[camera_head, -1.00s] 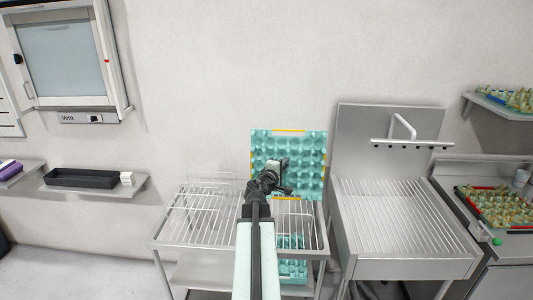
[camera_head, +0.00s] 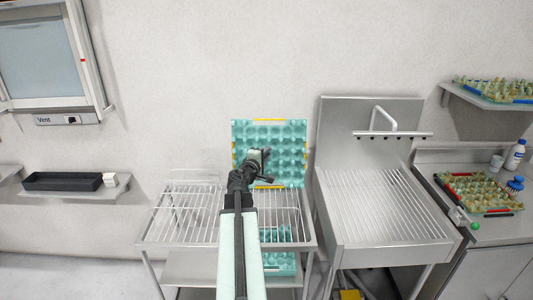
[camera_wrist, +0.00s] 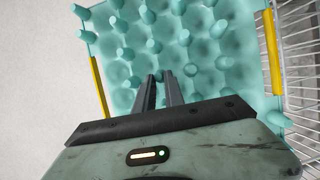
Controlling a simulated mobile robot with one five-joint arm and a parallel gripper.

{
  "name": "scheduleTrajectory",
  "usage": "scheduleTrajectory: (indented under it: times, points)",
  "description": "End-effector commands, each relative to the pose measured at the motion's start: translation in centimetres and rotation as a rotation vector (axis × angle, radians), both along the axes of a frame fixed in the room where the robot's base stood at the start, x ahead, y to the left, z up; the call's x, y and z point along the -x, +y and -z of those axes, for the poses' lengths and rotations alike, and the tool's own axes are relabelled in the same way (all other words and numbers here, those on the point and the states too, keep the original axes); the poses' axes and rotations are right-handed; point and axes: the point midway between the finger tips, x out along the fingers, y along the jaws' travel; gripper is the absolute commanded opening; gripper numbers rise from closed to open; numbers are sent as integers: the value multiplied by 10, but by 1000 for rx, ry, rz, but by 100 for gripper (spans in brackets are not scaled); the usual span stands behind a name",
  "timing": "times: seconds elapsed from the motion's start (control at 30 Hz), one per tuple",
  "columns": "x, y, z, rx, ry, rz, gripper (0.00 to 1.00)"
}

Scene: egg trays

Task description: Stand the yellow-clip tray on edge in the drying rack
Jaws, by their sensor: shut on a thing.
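In the wrist view, the gripper's fingers (camera_wrist: 163,82) reach in among the knobs of the tray (camera_wrist: 205,55), with yellow clips at left and right. The exact grip point is hard to see.
Another teal tray (camera_head: 280,264) shows below the rack top. A steel sink unit (camera_head: 385,210) with a ribbed top stands close at right. Filled trays are on the right counter (camera_head: 480,192) and shelf (camera_head: 495,90). A black bin (camera_head: 62,181) sits on the left shelf.

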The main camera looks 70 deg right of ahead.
Motion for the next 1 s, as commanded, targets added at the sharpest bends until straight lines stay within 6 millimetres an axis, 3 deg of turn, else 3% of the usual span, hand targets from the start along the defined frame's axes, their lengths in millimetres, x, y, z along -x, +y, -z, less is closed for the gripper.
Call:
scheduleTrajectory:
  times: [1.0]
  points:
    - [2, -1, 97, 0, 0, 2, 0]
